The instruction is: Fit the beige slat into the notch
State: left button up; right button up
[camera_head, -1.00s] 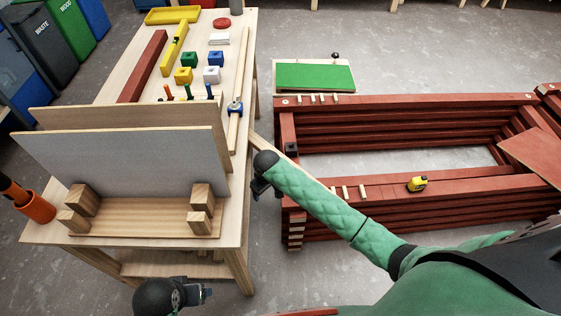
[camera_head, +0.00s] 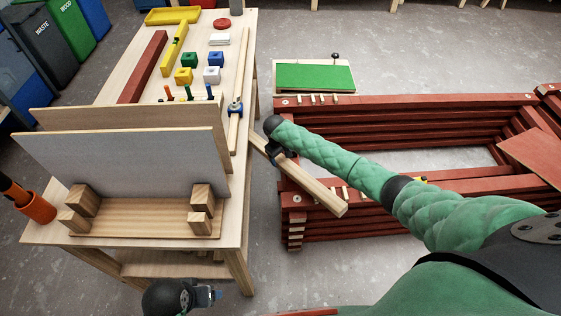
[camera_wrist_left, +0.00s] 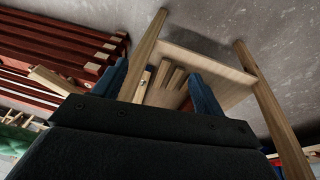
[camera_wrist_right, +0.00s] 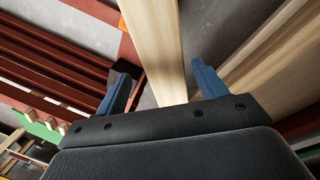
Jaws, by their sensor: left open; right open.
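The beige slat (camera_head: 318,190) is a long pale bar running slantwise from beside the workbench to over the near-left corner of the red batten frame (camera_head: 380,205). My right gripper (camera_head: 282,157) is at the slat, above its middle part. In the right wrist view the slat (camera_wrist_right: 155,45) runs between the two blue fingers (camera_wrist_right: 163,82), with gaps on both sides; the gripper is open. My left gripper (camera_head: 215,294) is open and empty, low beside the bench's front; its fingers show in the left wrist view (camera_wrist_left: 160,85). I cannot make out the notch.
The workbench (camera_head: 120,85) at left carries a grey upright panel (camera_head: 130,165), wooden blocks, coloured cubes and an orange cup (camera_head: 36,207). A green board (camera_head: 315,76) lies behind the frame. Grey floor is free between bench and frame.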

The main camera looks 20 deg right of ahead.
aim_at(280, 158)
jog(key=f, duration=0.4)
jog(key=shift+w+a+f+p, duration=0.1)
jog(key=shift+w+f+p, duration=0.2)
jog(key=shift+f+p, duration=0.1)
pick_arm(q)
jog(key=shift+s+a+r, duration=0.3)
jog(key=shift+a+r, duration=0.2)
jog(key=shift+r, duration=0.25)
pick_arm(e)
jog(key=shift+f, duration=0.35)
grip_shut()
pick_arm(q)
jog(key=shift+a, duration=0.1)
pick_arm(e)
jog(key=shift+r, duration=0.1)
pick_arm(q)
jog(key=shift+f, duration=0.1)
